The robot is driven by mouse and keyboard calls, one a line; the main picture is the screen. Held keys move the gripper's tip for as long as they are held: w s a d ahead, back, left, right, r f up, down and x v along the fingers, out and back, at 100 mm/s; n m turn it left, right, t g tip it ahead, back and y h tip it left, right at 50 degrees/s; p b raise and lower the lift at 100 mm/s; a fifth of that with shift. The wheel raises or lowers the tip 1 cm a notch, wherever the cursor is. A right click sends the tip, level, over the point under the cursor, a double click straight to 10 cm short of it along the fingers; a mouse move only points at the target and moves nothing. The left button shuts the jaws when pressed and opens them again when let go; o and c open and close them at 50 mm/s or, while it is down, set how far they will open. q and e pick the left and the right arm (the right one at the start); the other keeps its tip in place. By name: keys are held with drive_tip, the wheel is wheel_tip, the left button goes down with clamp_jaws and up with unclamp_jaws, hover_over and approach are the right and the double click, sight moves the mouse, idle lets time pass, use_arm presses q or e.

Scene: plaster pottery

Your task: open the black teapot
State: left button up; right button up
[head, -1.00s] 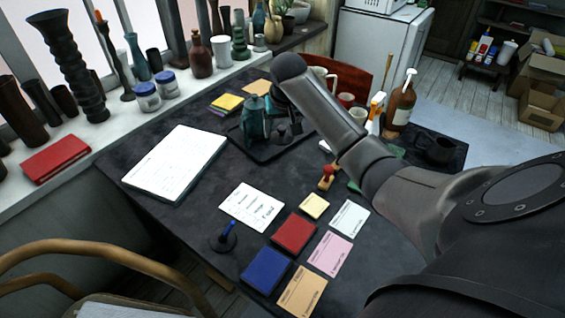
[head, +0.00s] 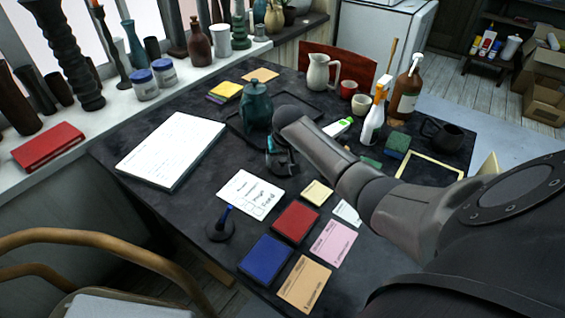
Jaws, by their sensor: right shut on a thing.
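My right gripper (head: 279,158) hangs below its wrist, just off the near side of the dark tray (head: 240,137). It is shut on a small dark, round piece (head: 285,172), which looks like the black teapot's lid; its outline is hard to read against the dark table. The black teapot's body is hidden behind my right wrist and forearm, which cover the right part of the tray. A dark teal teapot (head: 257,106) stands upright on the tray, to the left of my wrist. My left gripper is not in view.
Ink pads, cards and a blue-handled stamp (head: 222,226) lie in front.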

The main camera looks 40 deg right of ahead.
drive_tip(key=o, duration=1.4)
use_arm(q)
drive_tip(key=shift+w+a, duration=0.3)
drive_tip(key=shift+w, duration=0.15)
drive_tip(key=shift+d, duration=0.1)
use_arm(e)
drive_tip(key=shift+r, duration=0.2)
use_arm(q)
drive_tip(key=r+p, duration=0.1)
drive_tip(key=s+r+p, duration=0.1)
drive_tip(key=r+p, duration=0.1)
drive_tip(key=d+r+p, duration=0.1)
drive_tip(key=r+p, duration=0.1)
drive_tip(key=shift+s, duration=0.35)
use_arm(e)
drive_tip(key=v, duration=1.1)
drive_tip(key=shift+s+r, duration=0.15)
drive_tip(key=shift+r, duration=0.2)
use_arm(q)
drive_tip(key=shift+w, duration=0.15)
use_arm(e)
drive_tip(key=shift+a, duration=0.1)
